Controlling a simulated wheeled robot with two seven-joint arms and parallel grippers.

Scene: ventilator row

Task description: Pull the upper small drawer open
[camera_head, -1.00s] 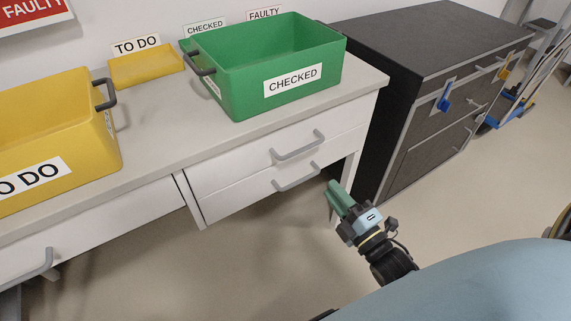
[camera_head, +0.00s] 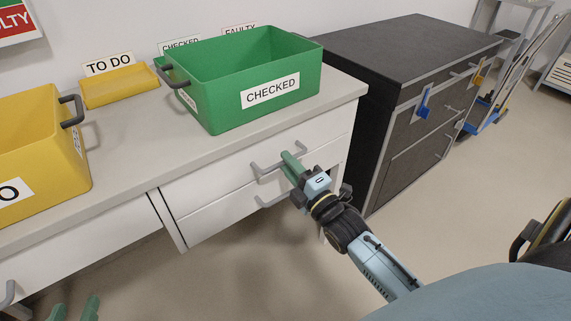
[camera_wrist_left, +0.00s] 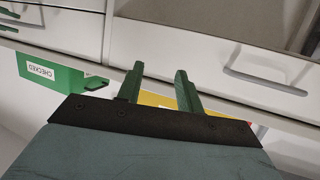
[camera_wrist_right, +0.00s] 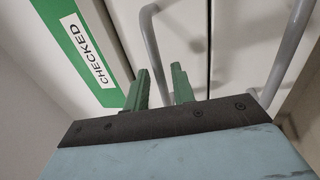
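The upper small drawer (camera_head: 215,178) is a white front under the counter, below the green bin, and looks closed. Its grey bar handle (camera_head: 262,170) is partly hidden by my right gripper (camera_head: 289,158). In the right wrist view the right gripper (camera_wrist_right: 160,80) is open, and the upper handle (camera_wrist_right: 152,40) runs down between its two green fingers; contact cannot be told. The lower small drawer's handle (camera_wrist_right: 285,50) is to the right there. My left gripper (camera_head: 74,306) is open and empty at the bottom left; it also shows in the left wrist view (camera_wrist_left: 158,80).
The green CHECKED bin (camera_head: 220,110) and yellow TO DO bin (camera_head: 35,135) stand on the counter (camera_head: 130,150). A dark cabinet (camera_head: 375,110) stands close on the right. A wider drawer (camera_head: 80,240) is at the left. The floor in front is clear.

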